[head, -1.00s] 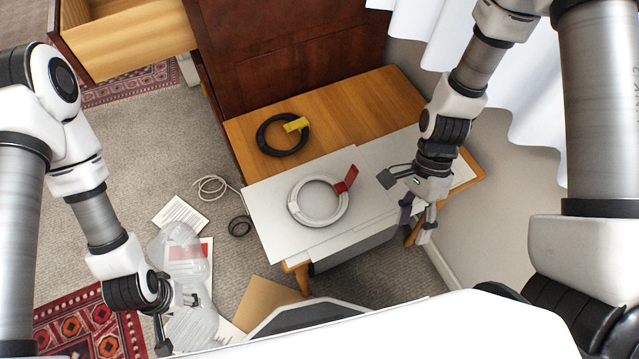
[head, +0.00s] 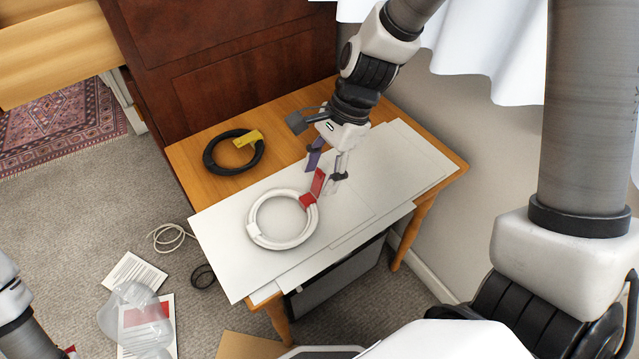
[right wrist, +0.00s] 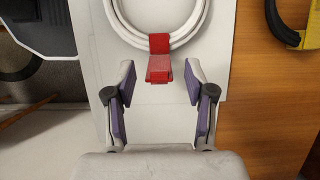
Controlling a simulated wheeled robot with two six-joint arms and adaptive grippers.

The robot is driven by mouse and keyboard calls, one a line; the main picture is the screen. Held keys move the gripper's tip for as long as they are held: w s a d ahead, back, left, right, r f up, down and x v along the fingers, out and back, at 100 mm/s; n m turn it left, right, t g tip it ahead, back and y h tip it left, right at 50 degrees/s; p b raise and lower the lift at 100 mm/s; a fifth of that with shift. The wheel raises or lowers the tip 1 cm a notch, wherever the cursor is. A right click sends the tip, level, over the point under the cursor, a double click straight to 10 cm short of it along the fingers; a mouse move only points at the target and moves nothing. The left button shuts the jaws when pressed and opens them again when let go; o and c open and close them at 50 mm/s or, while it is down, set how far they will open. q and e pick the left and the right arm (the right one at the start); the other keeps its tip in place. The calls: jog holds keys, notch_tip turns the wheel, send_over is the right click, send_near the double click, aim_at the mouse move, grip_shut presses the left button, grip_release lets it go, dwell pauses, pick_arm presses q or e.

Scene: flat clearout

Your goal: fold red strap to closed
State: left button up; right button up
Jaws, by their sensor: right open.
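The red strap (head: 316,182) is on a coiled white cable (head: 251,226) that lies on white sheets on the wooden table. One end of the strap wraps the coil and its free flap sticks outward. In the right wrist view the red strap (right wrist: 159,66) hangs off the white coil (right wrist: 190,28) toward my fingers. My right gripper (head: 326,167) is open close by the strap. In the right wrist view my right gripper (right wrist: 162,97) has its two purple-padded fingers apart, with the flap ahead, between their tips; I see no contact. My left gripper is out of view.
A black cable coil (head: 211,158) with a yellow strap (head: 250,138) lies on the wooden table (head: 192,188) behind the white coil. White sheets (head: 385,165) cover much of the tabletop. A dark drawer cabinet (head: 225,75) stands behind. Papers and clear plastic lie on the floor.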

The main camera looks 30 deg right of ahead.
jog(key=shift+a+f, duration=0.25)
jog(key=shift+f, duration=0.35)
